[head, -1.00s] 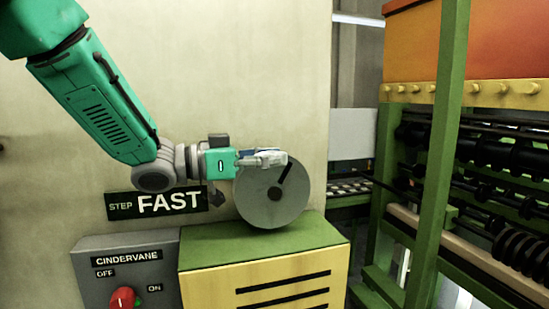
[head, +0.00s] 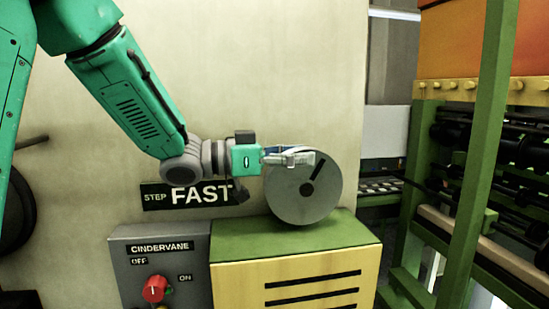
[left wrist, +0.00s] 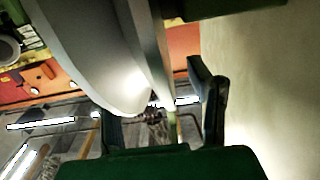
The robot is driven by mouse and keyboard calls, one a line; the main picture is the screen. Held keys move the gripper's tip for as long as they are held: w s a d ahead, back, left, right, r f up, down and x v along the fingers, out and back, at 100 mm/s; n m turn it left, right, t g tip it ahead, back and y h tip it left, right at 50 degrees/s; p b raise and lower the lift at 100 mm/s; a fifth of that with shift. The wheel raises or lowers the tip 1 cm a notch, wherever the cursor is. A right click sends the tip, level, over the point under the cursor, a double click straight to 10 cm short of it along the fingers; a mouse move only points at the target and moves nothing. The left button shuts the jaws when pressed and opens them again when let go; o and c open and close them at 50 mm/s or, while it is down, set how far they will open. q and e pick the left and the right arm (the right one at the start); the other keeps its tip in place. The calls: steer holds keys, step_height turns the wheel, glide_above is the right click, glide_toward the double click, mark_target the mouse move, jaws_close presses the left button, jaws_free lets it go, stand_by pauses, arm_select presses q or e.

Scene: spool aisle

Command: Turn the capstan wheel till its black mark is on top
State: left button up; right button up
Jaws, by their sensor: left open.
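The capstan wheel (head: 290,205) is a grey disc standing upright just above a green-topped yellow cabinet. Its black mark (head: 318,168) is a short bar pointing up and to the right, right of the top. My left gripper (head: 306,158) comes in from the left and lies across the upper part of the wheel, its tips near the mark's outer end. In the left wrist view the jaws (left wrist: 163,112) are apart, and the wheel (left wrist: 90,45) reaches down towards the space between them. I cannot tell whether a finger touches it. My right gripper is not in view.
Below are the yellow cabinet (head: 300,262) and a grey CINDERVANE switch box (head: 130,270) with a red knob (head: 155,289). A STEP FAST sign (head: 190,196) is on the pale wall under my arm. A green machine frame (head: 480,150) with dark rollers stands at right.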

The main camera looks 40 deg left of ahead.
arm_select(q)
steer(key=v, duration=1.1)
steer(key=shift+w+f, duration=0.1)
steer(key=shift+f, duration=0.05)
